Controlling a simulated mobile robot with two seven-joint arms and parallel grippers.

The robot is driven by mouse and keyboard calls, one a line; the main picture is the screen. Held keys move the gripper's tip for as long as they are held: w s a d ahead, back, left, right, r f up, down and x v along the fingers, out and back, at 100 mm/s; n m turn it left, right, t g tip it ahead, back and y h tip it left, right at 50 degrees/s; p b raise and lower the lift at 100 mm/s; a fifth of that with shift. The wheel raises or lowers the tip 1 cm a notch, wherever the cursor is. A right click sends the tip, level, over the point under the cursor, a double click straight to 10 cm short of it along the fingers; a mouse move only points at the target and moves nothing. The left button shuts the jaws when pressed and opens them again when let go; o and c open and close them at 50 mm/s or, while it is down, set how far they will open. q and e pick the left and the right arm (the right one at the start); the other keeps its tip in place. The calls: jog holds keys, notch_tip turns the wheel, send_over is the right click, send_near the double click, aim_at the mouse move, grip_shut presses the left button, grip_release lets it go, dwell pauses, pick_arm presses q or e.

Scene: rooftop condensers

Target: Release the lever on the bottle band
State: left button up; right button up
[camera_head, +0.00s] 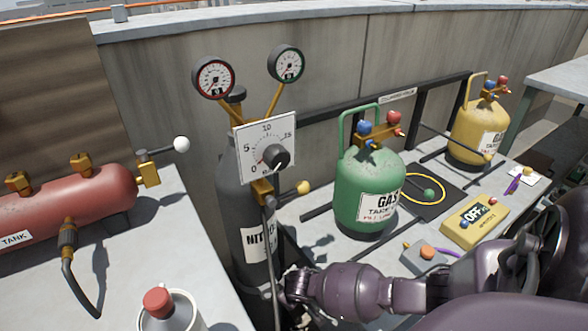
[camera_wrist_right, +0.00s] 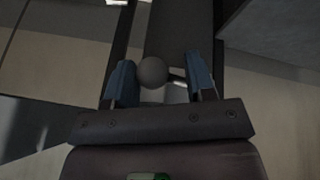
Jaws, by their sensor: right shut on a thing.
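The dark grey nitrogen bottle (camera_head: 234,205) stands upright at the middle of the head view, with a partly covered white label. My right gripper (camera_head: 282,287) is low at the bottle's right side, and the arm hides that part of the bottle. In the right wrist view, the blue-padded fingers of my right gripper (camera_wrist_right: 161,78) are on either side of a grey ball knob (camera_wrist_right: 152,71), which I take as the lever's end. The gripper is shut on it. My left gripper is not in view.
A regulator plate with a dial (camera_head: 265,147) and two gauges sit above the bottle. A red tank (camera_head: 85,201) lies on the left bench. A green gas cylinder (camera_head: 368,192) and a yellow meter (camera_head: 474,222) are on the right bench. A yellow cylinder (camera_head: 472,128) stands behind.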

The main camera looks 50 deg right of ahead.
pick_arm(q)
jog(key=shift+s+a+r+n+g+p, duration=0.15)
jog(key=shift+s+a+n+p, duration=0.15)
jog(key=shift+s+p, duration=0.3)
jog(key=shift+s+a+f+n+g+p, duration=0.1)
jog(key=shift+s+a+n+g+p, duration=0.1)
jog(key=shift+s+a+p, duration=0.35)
pick_arm(e)
jog(key=s+a+m+g+h, duration=0.1)
jog(key=a+m+g+h, duration=0.2)
jog(key=m, duration=1)
jog(key=shift+s+a+r+g, duration=0.15)
jog(key=shift+a+r+g, duration=0.25)
jog(key=shift+a, duration=1.1)
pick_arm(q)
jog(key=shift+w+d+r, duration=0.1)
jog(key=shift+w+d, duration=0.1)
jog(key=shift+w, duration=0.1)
pick_arm(e)
jog(key=shift+r, duration=0.1)
jog(key=o, duration=1.3)
jog(key=shift+s+a+f, duration=0.1)
jog(key=shift+a+f, duration=0.05)
jog(key=shift+f, duration=0.05)
